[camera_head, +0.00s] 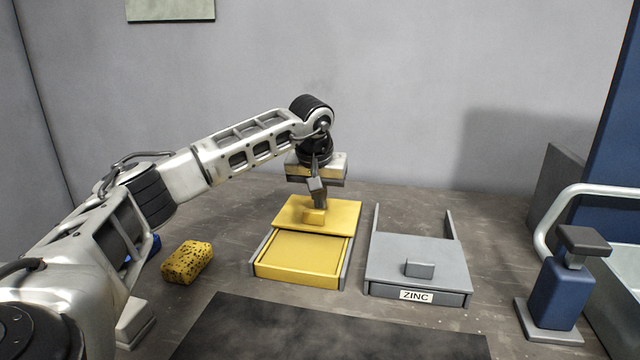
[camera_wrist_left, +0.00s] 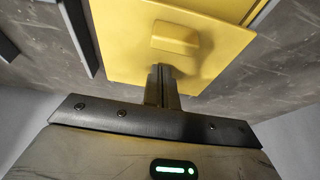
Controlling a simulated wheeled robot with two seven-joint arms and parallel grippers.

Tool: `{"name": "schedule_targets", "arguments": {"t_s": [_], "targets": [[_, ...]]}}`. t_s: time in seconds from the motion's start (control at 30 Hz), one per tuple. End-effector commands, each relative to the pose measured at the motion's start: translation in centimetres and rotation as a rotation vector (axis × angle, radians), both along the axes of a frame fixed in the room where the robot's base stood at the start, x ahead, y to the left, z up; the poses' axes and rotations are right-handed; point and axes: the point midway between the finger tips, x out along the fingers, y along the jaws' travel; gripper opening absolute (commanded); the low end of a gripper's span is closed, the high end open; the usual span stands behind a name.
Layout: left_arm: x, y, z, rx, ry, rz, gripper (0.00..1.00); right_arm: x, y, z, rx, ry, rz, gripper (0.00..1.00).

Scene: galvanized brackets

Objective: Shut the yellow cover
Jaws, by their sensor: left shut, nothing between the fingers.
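The yellow cover (camera_head: 345,211) is a flat plate with a block-shaped handle (camera_head: 313,216). It sits slid toward the back of its yellow box (camera_head: 297,272), leaving the front part of the box uncovered. The cover also shows in the left wrist view (camera_wrist_left: 120,45), with its handle (camera_wrist_left: 176,38) just ahead of the fingertips. My left gripper (camera_head: 320,204) points down over the cover, shut and empty, its fingertips at the far side of the handle. I cannot tell whether they touch it. My right gripper is not in view.
A grey box marked ZINC (camera_head: 417,296) stands to the right, its grey cover (camera_head: 410,255) over its front. A yellow sponge (camera_head: 187,262) lies left. A dark mat (camera_head: 320,335) lies in front. A blue dispenser-like object (camera_head: 557,290) and a metal handle (camera_head: 545,225) stand right.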

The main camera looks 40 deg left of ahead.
Motion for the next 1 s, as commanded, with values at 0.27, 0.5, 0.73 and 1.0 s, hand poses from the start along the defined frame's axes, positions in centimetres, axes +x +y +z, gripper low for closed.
{"name": "schedule_targets", "arguments": {"t_s": [0.27,0.5,0.73,1.0], "targets": [[-2.1,-1.1,0.0,0.0,0.002,0.0,0.0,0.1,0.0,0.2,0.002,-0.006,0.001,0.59],[-2.2,-1.2,0.1,0.0,0.002,0.001,0.0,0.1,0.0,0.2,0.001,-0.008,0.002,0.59],[-2.4,-1.5,0.1,0.0,0.004,0.001,0.0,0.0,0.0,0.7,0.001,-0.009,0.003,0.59],[-9.0,-5.7,0.7,0.001,-0.003,-0.021,0.0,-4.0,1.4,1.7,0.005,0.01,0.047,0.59]]}}
